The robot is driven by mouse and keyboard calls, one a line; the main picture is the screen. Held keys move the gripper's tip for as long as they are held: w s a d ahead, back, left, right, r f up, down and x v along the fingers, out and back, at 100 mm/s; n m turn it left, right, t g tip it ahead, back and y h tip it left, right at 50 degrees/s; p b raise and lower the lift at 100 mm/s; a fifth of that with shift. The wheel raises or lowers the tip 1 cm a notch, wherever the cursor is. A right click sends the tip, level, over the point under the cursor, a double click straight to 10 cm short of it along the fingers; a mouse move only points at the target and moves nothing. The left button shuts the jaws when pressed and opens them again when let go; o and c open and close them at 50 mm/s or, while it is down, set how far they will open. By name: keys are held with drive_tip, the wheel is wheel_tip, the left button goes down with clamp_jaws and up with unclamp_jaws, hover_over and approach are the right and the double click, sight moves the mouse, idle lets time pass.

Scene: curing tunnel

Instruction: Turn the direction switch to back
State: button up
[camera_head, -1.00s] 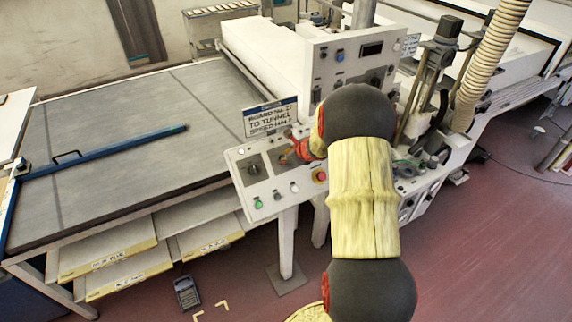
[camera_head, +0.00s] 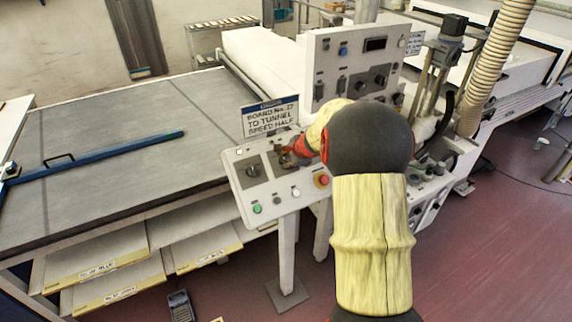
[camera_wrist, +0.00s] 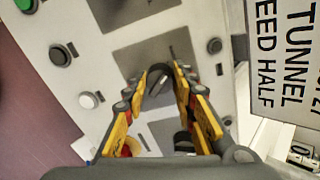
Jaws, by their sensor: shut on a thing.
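The left switch (camera_head: 253,170) stands free. The knob sits between the fingertips, slanted in the picture. No label naming the direction switch or its positions is legible.
A green button (camera_head: 257,208), a red stop button on yellow (camera_head: 321,180) and other small buttons sit close by on the panel. A sign (camera_head: 270,118) stands behind its upper edge. A taller machine console (camera_head: 352,68) rises behind; a grey table (camera_head: 110,150) extends left.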

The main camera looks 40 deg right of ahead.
drive_tip(key=shift+n+b, duration=0.4)
drive_tip(key=shift+n, duration=0.3)
drive_tip(key=o, duration=1.2)
drive_tip(key=shift+c, duration=0.2)
drive_tip(key=v, duration=1.2)
